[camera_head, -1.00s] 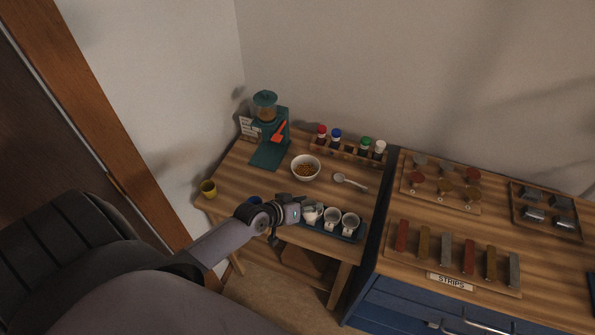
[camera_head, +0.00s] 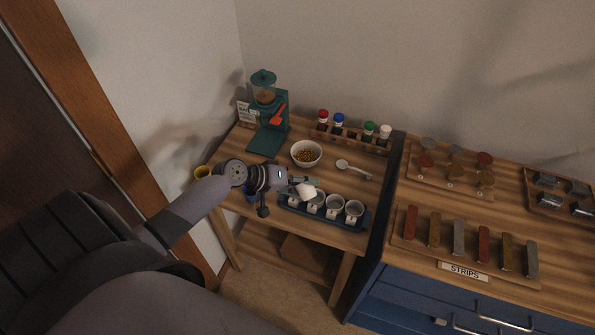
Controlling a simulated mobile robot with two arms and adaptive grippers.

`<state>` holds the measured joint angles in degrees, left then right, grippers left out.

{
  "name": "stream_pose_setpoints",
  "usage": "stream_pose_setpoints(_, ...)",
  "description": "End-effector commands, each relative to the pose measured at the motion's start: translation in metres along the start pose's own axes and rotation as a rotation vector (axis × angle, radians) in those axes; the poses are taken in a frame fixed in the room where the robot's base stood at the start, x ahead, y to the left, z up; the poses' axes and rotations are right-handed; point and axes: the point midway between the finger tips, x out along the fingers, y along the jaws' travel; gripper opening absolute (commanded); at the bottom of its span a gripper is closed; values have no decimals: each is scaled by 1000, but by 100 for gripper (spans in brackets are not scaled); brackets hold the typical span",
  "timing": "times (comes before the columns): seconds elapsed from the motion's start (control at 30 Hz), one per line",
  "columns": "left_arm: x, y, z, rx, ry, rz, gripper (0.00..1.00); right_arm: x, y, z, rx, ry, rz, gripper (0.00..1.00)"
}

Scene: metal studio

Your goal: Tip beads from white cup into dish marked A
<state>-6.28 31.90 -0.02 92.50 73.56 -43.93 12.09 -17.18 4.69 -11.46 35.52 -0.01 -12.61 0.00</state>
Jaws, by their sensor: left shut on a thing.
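My left gripper (camera_head: 298,184) is shut on a small white cup (camera_head: 306,191). It holds the cup tilted above the left part of a dark blue tray (camera_head: 363,222). A row of small white dishes stands in the tray, each with a small tag on its front. The middle dish (camera_head: 316,203) and the dish at the right end (camera_head: 354,209) show clearly; the cup and gripper partly cover the left one. The tag letters are too small to read. I cannot see beads in the cup or falling. My right gripper is not in view.
A white bowl of orange-brown pieces (camera_head: 306,153) and a spoon (camera_head: 353,170) lie behind the tray. A green grinder (camera_head: 268,115) and a rack with capped bottles (camera_head: 350,140) stand at the back.

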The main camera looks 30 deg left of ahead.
Motion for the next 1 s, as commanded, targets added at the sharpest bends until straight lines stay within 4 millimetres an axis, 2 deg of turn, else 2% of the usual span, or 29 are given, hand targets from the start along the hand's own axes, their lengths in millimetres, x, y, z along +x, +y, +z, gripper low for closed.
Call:
stream_pose_setpoints(0.03, 4, -7, 1, -17, -8, 10, 18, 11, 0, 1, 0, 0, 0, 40)
stream_pose_setpoints(0.17, 7, -10, 1, -69, -36, 36, 18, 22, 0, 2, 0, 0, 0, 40)
stream_pose_setpoints(0.77, 0, -14, -16, -308, -161, 159, 18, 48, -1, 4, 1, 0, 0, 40)
stream_pose_setpoints(1.0, -2, -12, -19, -373, -199, 194, 18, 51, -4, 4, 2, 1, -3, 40)
